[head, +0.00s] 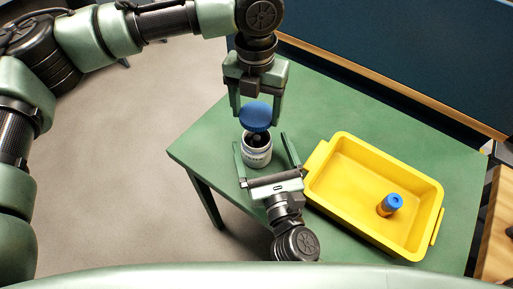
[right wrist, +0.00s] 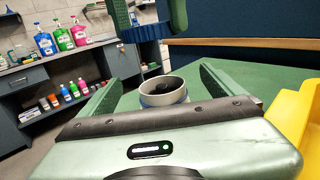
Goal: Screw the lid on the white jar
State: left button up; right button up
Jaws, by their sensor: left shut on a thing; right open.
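The white jar (head: 257,157) stands upright and open-topped on the green table, with something dark visible at its mouth. It also shows in the right wrist view (right wrist: 163,92), between the fingers. The blue lid (head: 256,115) is held by my left gripper (head: 256,108), which is shut on it, above the jar and apart from its rim. The lid also shows at the top of the right wrist view (right wrist: 146,32). My right gripper (head: 264,158) is open, with one finger on each side of the jar; I cannot tell whether either finger touches it.
A yellow tray (head: 338,194) lies on the green table (head: 420,138) right of the jar, holding a small blue-topped bottle (head: 390,205). A dark blue panel (head: 400,50) stands behind the table. The far right of the tabletop is clear. Shelves with bottles (right wrist: 62,38) stand in the background.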

aim_at(261, 159)
pick_arm(q)
jog(key=shift+s, duration=0.15)
pick_arm(e)
notch_tip(261, 159, down, 2)
jog(key=shift+s, duration=0.15)
notch_tip(261, 159, down, 4)
jog(key=shift+a, duration=0.1)
jog(key=shift+w+f, duration=0.2)
jog(key=shift+w, duration=0.25)
jog(key=x, duration=0.6)
jog(key=shift+w+a, duration=0.15)
jog(key=shift+w, duration=0.2)
grip_shut()
pick_arm(q)
jog(key=shift+f, duration=2.45)
